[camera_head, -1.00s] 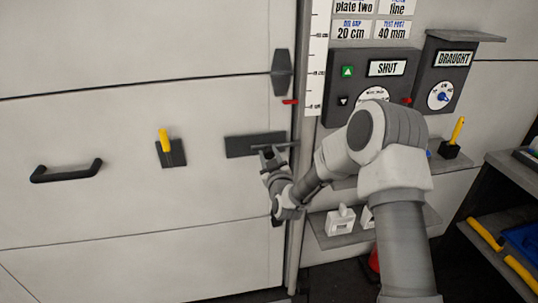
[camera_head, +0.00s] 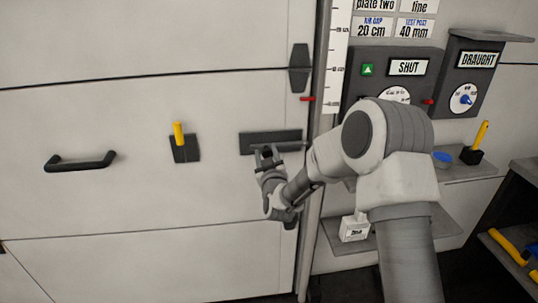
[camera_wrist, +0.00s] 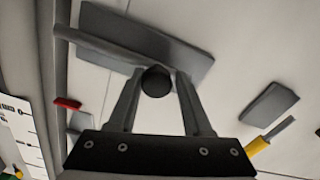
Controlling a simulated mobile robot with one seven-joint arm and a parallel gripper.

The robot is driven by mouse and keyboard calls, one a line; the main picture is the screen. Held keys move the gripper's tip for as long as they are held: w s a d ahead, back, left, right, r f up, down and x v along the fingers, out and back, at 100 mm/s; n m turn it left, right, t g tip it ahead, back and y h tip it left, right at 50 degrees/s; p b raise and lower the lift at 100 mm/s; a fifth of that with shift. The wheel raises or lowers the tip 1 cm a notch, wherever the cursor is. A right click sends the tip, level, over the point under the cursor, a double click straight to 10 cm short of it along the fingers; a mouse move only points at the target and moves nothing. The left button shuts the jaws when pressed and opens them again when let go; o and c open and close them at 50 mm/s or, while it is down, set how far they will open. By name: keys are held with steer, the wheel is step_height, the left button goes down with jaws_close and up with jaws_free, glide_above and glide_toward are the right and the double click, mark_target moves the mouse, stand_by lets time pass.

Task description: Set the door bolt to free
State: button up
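The door bolt is a dark bar (camera_head: 290,146) on a dark plate (camera_head: 262,137), on the pale door near its right edge. In the wrist view the plate (camera_wrist: 120,35) and the bar (camera_wrist: 88,43) show behind the fingers. A dark round knob (camera_wrist: 156,81) on the bolt lies between the fingertips. My gripper (camera_head: 267,153) is at the plate, fingers apart on either side of the knob, also in the wrist view (camera_wrist: 157,75). The knob looks close to or against the left finger, with a thin gap at the right one. The bar's far end is partly hidden.
A yellow-handled lever (camera_head: 180,138) and a black pull handle (camera_head: 80,162) are on the door to the left. A red tab (camera_head: 307,99) sits at the door edge above the bolt. The control panel (camera_head: 385,62) and a shelf (camera_head: 420,222) are to the right.

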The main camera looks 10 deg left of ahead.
steer(key=o, duration=0.3)
steer(key=shift+a, duration=0.1)
steer(key=shift+s, duration=0.1)
steer(key=v, duration=1.7)
steer(key=shift+s+r+b, duration=0.15)
steer(key=shift+s+b, duration=0.05)
steer(key=shift+b, duration=0.15)
